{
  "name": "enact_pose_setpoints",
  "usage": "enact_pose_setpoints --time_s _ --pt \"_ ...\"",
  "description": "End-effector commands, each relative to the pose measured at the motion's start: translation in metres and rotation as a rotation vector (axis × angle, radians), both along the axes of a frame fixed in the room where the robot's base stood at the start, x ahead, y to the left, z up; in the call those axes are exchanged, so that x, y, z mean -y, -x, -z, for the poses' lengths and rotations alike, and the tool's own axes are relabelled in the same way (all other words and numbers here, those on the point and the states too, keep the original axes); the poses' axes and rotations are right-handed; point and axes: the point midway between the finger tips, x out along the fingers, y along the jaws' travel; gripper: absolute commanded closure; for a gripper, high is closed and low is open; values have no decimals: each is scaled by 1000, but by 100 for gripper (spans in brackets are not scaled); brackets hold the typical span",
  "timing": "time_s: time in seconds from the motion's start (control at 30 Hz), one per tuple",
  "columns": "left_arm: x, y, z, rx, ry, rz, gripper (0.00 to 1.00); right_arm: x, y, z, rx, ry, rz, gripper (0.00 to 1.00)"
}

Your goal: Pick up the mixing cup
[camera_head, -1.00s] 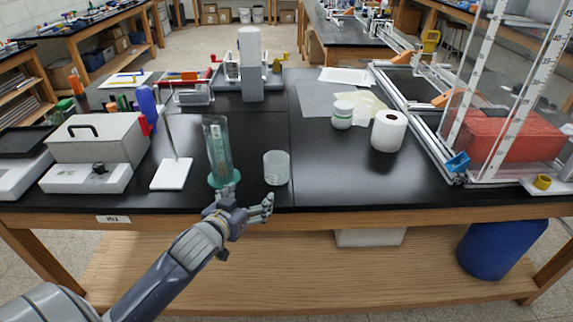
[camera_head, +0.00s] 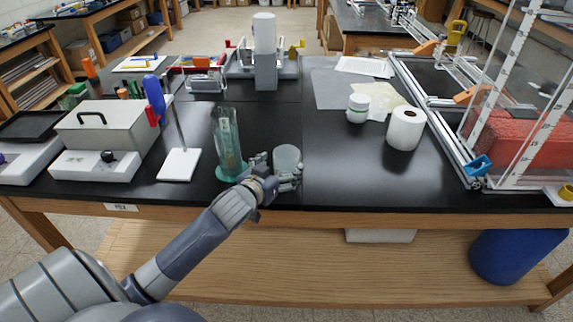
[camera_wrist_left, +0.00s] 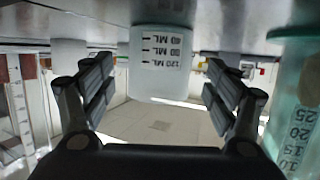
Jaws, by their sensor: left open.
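The mixing cup (camera_head: 287,157) is a small, translucent whitish cup standing on the black bench top near its front edge. In the left wrist view the cup (camera_wrist_left: 162,62) shows dark ML markings and the picture is upside down. My left gripper (camera_head: 275,171) is open at the near side of the cup. In the wrist view its fingers (camera_wrist_left: 158,88) stand apart on either side of the cup, with gaps on both sides. The lower near part of the cup is partly hidden by the gripper in the head view. My right gripper is not in view.
A clear graduated cylinder with a teal base (camera_head: 228,145) stands close left of the gripper. A white stand (camera_head: 179,164) and a grey box (camera_head: 103,130) are further left. A paper roll (camera_head: 405,128) and white jar (camera_head: 358,108) are to the right. Bench between is clear.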

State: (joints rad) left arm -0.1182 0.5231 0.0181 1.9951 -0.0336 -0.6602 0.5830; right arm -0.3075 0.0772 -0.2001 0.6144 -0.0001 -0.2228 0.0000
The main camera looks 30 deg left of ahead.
Motion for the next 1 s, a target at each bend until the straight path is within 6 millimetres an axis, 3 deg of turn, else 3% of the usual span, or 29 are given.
enact_pose_setpoints --time_s 0.3,0.67,0.83,1.0 --pt "-5 -37 8 1 0 -1 20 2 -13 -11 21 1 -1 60" --pt "-6 -42 11 1 0 0 20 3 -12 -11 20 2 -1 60" --pt "-6 -42 11 1 0 0 58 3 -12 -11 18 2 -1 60" --pt "-6 -42 11 1 0 0 60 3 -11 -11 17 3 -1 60"
